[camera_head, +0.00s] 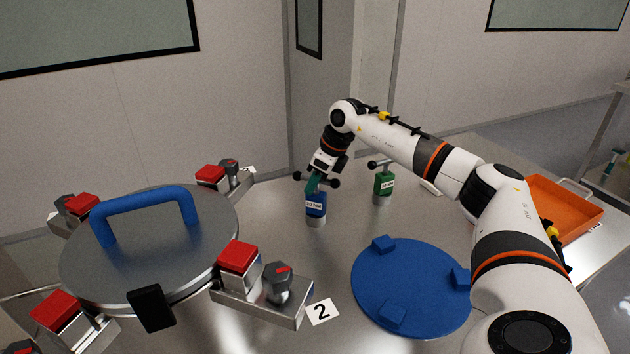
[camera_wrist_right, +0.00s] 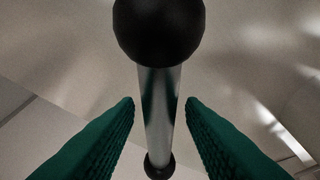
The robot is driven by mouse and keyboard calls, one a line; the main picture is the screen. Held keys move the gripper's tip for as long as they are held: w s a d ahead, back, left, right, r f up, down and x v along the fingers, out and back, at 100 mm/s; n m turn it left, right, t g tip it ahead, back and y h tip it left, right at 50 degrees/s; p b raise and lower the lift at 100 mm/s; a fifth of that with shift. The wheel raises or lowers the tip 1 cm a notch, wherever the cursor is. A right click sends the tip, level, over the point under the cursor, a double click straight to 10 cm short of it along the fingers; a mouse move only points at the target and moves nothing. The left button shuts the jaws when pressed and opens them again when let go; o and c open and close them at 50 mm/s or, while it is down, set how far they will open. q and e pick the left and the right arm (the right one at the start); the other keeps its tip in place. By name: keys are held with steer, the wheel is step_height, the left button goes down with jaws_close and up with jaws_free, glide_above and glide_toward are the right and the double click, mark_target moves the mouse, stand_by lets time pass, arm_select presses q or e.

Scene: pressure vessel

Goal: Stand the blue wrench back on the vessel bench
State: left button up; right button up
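The blue wrench (camera_head: 316,207) stands upright on the metal bench, right of the vessel. It has a blue labelled body, a grey foot and a T-bar with black ball ends. My right gripper (camera_head: 313,184) is just above its body, at the bar. In the right wrist view the wrench's bar (camera_wrist_right: 158,110) runs between the two teal fingers of my right gripper (camera_wrist_right: 160,103). A small gap shows on each side, so the fingers look open around the bar and not clamped. My left gripper is out of view.
A green wrench (camera_head: 383,186) stands just right of the blue one. The vessel lid (camera_head: 150,240) with a blue handle and red-topped clamps fills the left. A round blue plate (camera_head: 410,285) lies in front. An orange tray (camera_head: 555,205) is at the right. A "2" card (camera_head: 322,311) lies near a clamp.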

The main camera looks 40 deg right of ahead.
steer(key=v, duration=1.2)
steer(key=shift+d, duration=0.1)
